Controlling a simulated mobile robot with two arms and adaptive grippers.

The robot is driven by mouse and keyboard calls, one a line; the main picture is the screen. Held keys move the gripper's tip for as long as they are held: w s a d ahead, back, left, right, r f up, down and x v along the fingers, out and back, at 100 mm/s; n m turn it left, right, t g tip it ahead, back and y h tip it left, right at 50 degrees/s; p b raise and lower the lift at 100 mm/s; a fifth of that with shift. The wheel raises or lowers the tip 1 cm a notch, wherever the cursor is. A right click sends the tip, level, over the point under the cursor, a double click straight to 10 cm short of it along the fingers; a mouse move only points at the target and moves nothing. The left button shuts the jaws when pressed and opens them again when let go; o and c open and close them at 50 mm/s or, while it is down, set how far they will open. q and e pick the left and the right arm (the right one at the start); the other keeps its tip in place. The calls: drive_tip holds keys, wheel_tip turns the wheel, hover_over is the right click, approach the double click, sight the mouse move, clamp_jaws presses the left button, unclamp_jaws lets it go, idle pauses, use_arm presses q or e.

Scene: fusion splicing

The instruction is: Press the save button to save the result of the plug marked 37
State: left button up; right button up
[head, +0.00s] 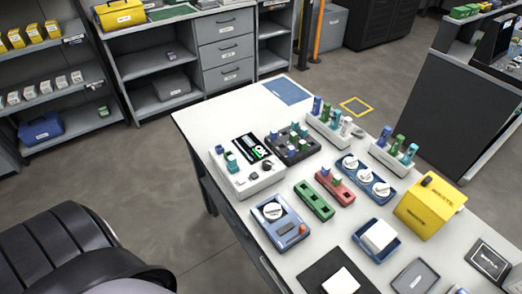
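The white splicing machine (238,184) stands at the left side of the white table. Its small dark screen (249,145) is lit, with a green and white mark too small to read. A blue plug (219,150) and a teal plug (231,161) stand on its left part. Small knobs or buttons (266,165) show on its front right. I cannot tell which is the save button. No marking 37 is legible on any plug. Neither of my grippers is in view.
A dark block (296,152) with several plugs and white racks (391,161) of plugs stand behind and right. A blue device (281,229), green tray (314,201), red tray (334,187) and yellow box (430,205) crowd the table. Its far left corner is mostly clear.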

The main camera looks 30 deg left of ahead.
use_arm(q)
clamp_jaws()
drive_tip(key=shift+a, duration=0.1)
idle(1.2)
